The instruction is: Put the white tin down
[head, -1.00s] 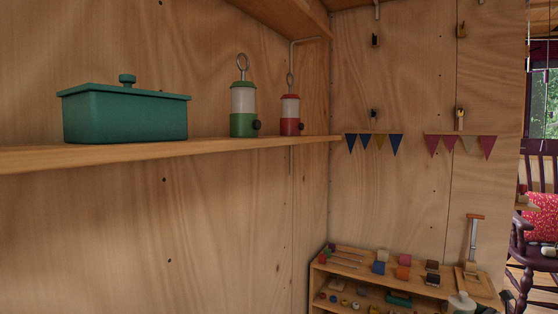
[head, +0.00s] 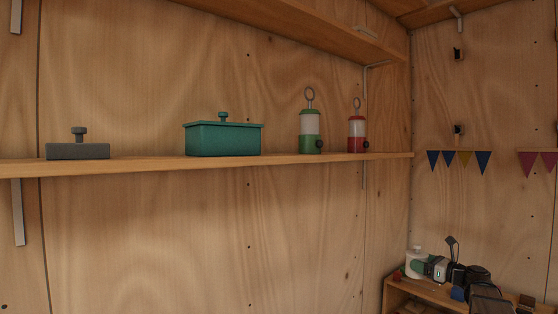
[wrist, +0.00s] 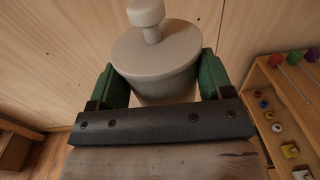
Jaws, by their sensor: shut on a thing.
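The white tin (wrist: 156,62) is a round, pale tin with a knobbed lid. It is upright in the wrist view, between the two green fingers of my gripper (wrist: 158,82), which is shut on its sides. The head view shows the tin (head: 415,262) at lower right, in front of the low shelf unit's left end, with my gripper (head: 422,266) and arm beside it. The tin's underside is hidden in the wrist view, and I cannot tell whether anything supports it.
The low shelf unit (head: 398,283) holds small coloured blocks. A long wall shelf (head: 290,160) carries a grey lidded dish (head: 78,151), a teal lidded box (head: 223,139), a green lantern (head: 310,130) and a red lantern (head: 356,135). The shelf has bare gaps between them.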

